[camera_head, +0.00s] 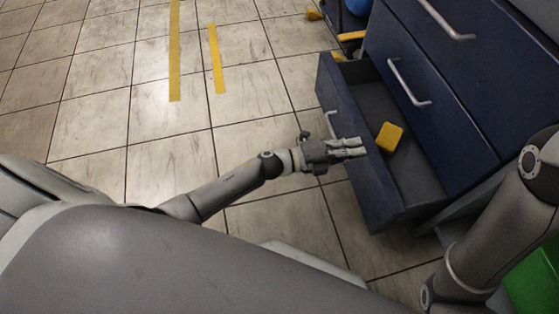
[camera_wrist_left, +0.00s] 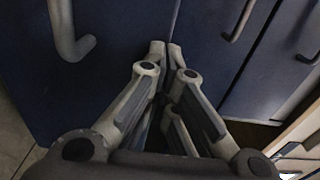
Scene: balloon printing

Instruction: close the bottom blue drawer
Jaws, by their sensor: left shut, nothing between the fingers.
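The bottom blue drawer (camera_head: 378,192) is pulled out of the dark blue cabinet in the head view. A yellow block (camera_head: 390,137) lies inside it. The drawer's metal handle (camera_head: 331,123) is on its outer face, partly behind my gripper. My left gripper (camera_head: 362,147) is shut and empty, its fingertips at the drawer's front panel near the top edge; I cannot tell if they touch. In the left wrist view my shut left gripper (camera_wrist_left: 166,48) points at dark blue panels, with a handle (camera_wrist_left: 66,32) at upper left. My right gripper is out of view.
Closed upper drawers with metal handles (camera_head: 409,84) are above the open one. My right arm passes at the right, near a green object (camera_head: 535,284). Yellow items lie on the floor by the cabinet's far end. The tiled floor (camera_head: 110,110) at left is clear, with yellow tape strips.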

